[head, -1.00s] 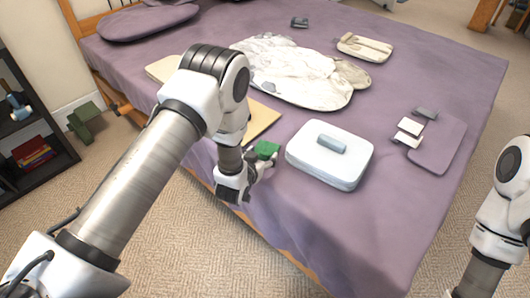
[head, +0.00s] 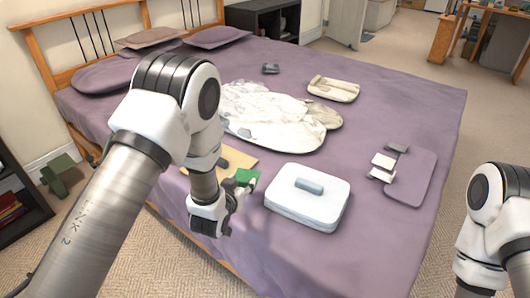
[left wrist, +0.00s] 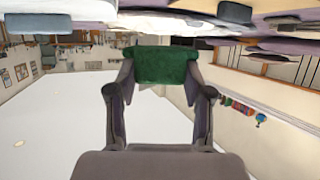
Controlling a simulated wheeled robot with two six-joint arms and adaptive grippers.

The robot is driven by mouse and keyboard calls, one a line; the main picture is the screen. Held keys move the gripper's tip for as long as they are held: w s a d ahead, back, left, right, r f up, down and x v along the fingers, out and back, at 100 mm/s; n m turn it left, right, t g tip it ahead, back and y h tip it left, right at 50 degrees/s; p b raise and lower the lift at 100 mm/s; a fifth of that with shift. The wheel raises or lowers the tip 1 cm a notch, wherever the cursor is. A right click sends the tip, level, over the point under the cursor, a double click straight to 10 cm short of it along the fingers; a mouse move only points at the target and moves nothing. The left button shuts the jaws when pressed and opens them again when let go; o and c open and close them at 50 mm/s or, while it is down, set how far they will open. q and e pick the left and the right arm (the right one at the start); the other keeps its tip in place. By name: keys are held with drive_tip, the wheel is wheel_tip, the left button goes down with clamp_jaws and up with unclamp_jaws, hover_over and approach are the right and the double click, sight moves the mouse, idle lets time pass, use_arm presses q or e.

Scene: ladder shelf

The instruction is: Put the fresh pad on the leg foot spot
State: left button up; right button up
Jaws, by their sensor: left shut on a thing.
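My left gripper (head: 236,193) is shut on a small green pad (head: 246,178), held near the bed's front left edge, just left of the white box. In the left wrist view the green pad (left wrist: 163,66) sits between both fingertips. I cannot make out a spot marked for a leg foot. My right arm shows at the right edge of the head view, but its gripper is out of view.
The purple bed (head: 410,110) holds a white box (head: 295,212) with a grey piece on top, a tan board (head: 240,158), a crumpled marbled cloth (head: 270,120) and a beige tray (head: 333,90). A grey-purple mat (head: 412,180) lies right, with small white and grey blocks beside it.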

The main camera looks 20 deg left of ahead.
use_arm(q)
drive_tip(key=s+d+r+p, duration=0.1)
drive_tip(key=s+r+p, duration=0.2)
drive_tip(key=r+p, duration=0.45)
drive_tip(key=s+d+r+p, duration=0.2)
drive_tip(key=s+r+p, duration=0.3)
drive_tip(key=r, duration=0.4)
drive_tip(key=s+f+p, duration=0.1)
drive_tip(key=s+f, duration=0.2)
drive_tip(key=f, duration=0.2)
drive_tip(key=shift+a+f, duration=0.25)
drive_tip(key=shift+f, duration=0.15)
